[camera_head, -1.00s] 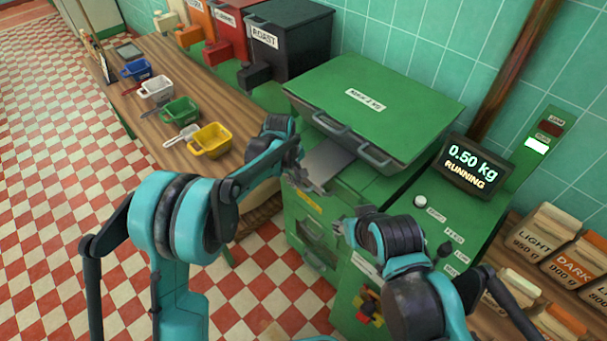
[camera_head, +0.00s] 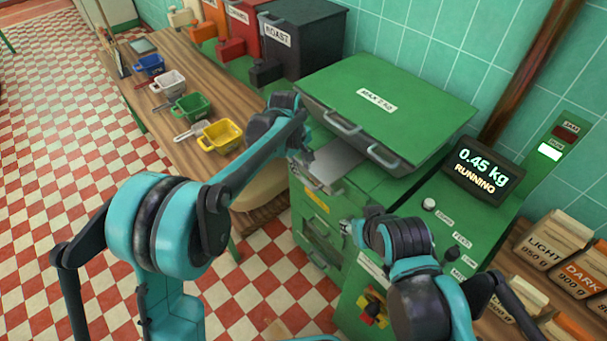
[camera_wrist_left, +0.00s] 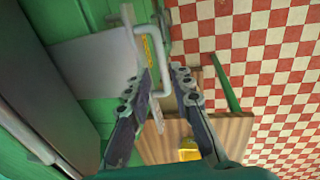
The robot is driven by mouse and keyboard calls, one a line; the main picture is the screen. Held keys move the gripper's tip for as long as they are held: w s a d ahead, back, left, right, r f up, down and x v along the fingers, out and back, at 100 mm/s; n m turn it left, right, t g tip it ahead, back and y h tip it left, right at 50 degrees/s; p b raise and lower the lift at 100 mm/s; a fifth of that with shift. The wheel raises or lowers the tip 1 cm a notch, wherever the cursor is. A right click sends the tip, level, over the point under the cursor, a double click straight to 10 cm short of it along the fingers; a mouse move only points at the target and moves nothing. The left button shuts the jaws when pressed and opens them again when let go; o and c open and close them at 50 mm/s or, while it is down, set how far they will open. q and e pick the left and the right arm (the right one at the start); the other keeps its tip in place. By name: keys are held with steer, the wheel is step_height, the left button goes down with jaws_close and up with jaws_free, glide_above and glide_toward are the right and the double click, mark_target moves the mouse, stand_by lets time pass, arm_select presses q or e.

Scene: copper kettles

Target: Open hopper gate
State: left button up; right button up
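The green machine (camera_head: 400,95) has a flat grey plate (camera_head: 337,157) at its front left, below the lid handles; I take this for the hopper gate. The plate also shows in the left wrist view (camera_wrist_left: 95,62), with a pale loop handle (camera_wrist_left: 157,75) at its edge. My left gripper (camera_head: 308,157) is beside the plate's left end.
A display (camera_head: 482,167) reads 0.45 kg RUNNING. A wooden bench (camera_head: 185,85) at the left holds coloured scoops, including a yellow one (camera_head: 222,136). Dark, red and orange bins stand behind it. Labelled bags (camera_head: 548,240) stand at the right. The checkered floor at the left is clear.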

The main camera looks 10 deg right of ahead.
arm_select(q)
steer(key=shift+s+a+r, duration=0.15)
steer(key=shift+a+r, duration=0.05)
steer(key=shift+r, duration=1.1)
steer(key=shift+s+a+r, duration=0.1)
steer(key=shift+a+r, duration=0.1)
steer(key=shift+r, duration=1.1)
steer(key=shift+a, duration=0.1)
steer(key=s+a+r+m+t+b, duration=0.25)
steer(key=s+a+b, duration=0.25)
steer(key=s+a, duration=0.8)
steer(key=s+a+f+m+t+y+b, duration=0.1)
steer(key=s+a+f+m+t+b, duration=0.2)
steer(key=s+a+f, duration=0.6)
steer(key=s+a+m, duration=0.1)
steer(key=s+a, duration=0.1)
steer(key=shift+a+f+y, duration=0.35)
steer(key=shift+f+y, duration=0.05)
steer(key=shift+t, duration=0.25)
